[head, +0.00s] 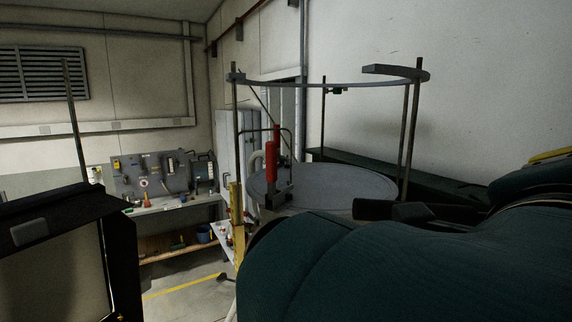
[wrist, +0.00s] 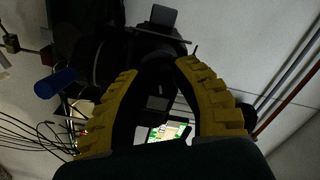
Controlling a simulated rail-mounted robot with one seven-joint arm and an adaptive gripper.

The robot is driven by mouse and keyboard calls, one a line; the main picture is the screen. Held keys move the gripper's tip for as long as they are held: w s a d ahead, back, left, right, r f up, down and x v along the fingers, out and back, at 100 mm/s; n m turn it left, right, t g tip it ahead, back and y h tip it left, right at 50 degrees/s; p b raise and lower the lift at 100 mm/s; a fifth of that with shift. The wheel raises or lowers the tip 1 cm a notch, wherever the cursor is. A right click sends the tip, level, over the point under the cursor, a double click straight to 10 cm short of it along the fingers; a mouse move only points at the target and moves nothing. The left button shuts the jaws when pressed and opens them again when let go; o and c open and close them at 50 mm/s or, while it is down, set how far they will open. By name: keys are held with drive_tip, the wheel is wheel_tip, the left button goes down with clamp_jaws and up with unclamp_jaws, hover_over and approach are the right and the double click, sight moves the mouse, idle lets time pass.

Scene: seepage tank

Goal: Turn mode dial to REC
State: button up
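My gripper (wrist: 160,64) shows in the wrist view as two curved fingers with yellow ridged backs and black inner sides. Their tips come close together in front of a dark object, so I cannot tell whether they touch or hold anything. A small lit screen (wrist: 170,132) with green, white and red patches shows low between the fingers. A dark device (wrist: 102,62) with a blue cylinder (wrist: 55,83) lies beyond the left finger. I cannot make out the mode dial or any REC mark.
In the head view a round grey tank top (head: 335,187) stands under a metal ring (head: 320,84) on posts, with a red cylinder (head: 271,160) beside it. A dark-framed panel (head: 120,262) is at left. A workbench (head: 172,204) stands behind. Thin cables (wrist: 30,130) run left in the wrist view.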

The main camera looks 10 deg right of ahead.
drive_tip(key=o, duration=0.3)
drive_tip(key=shift+o, duration=0.2)
drive_tip(key=shift+a, duration=0.1)
drive_tip(key=v, duration=0.7)
drive_tip(key=shift+r+b, duration=0.15)
drive_tip(key=shift+b, duration=0.3)
drive_tip(key=shift+s, duration=0.15)
